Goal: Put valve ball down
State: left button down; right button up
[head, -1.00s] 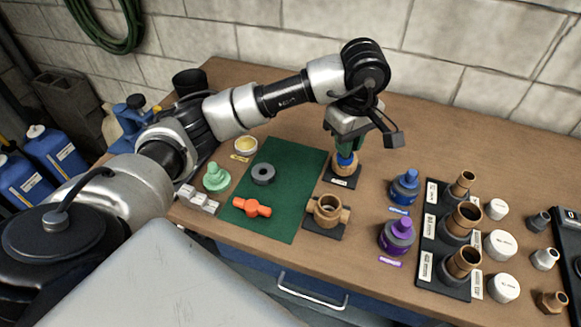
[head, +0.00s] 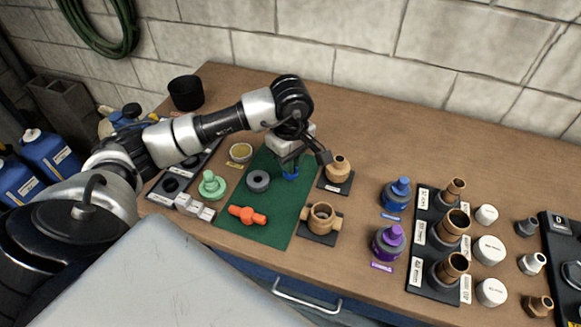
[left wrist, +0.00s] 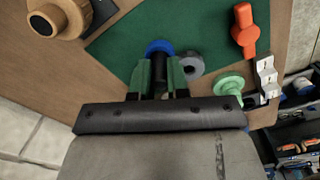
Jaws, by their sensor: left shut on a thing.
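My left gripper (head: 290,166) is shut on a blue piece (head: 291,176), which I take to be the valve ball. It is over the far right part of the green mat (head: 272,225). In the left wrist view, the two green fingers (left wrist: 161,76) close around a dark section, and the blue round end (left wrist: 159,47) shows beyond the fingertips. Most of the piece is hidden by the fingers. I cannot tell whether it touches the mat. My right gripper is not in view.
An orange handle (head: 247,215) and a grey ring (head: 258,181) lie on the mat. A green knob (head: 212,184) stands left of it. Brass fittings (head: 322,217) (head: 339,168) stand close to its right. The mat's front right part is bare.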

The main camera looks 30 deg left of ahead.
pick_arm(q)
notch_tip(320, 180, down, 4)
jog(key=shift+r+p, duration=0.1)
jog(key=shift+p, duration=0.5)
jog(key=shift+f, duration=0.25)
jog(key=c, duration=1.1)
grip_release()
jog(key=shift+r, duration=0.1)
